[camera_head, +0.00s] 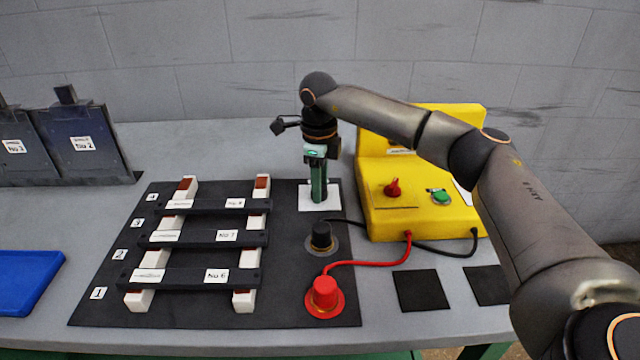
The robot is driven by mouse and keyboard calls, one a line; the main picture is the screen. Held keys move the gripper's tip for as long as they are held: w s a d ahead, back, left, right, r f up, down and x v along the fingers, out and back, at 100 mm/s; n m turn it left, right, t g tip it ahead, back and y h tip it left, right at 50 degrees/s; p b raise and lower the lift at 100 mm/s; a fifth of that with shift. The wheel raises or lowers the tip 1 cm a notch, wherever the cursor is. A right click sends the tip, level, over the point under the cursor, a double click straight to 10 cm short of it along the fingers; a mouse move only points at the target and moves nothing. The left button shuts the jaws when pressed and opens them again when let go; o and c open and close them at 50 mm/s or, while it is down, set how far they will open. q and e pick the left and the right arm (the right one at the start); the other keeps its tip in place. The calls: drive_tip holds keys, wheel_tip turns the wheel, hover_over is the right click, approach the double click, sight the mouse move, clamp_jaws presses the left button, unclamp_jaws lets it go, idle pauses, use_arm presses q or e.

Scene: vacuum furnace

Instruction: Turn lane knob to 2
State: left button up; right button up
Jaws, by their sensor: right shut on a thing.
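My right gripper (318,190) points straight down over a small white square plate (305,203) at the back right of the black mat. Its green fingers are shut on the lane knob at that plate. The knob is hidden behind the fingers, so its pointer and setting cannot be read. White number labels run from 1 (99,293) at the front to 4 (152,198) at the back along the mat's left side. My left gripper is not in view.
Dark bars No 6 (190,280), No 7 (200,239) and another behind lie across two white rails. A black plug (321,238) and red plug (325,293) stand in front of the gripper. A yellow control box (405,213) stands to its right, under my right arm.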

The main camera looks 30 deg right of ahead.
clamp_jaws()
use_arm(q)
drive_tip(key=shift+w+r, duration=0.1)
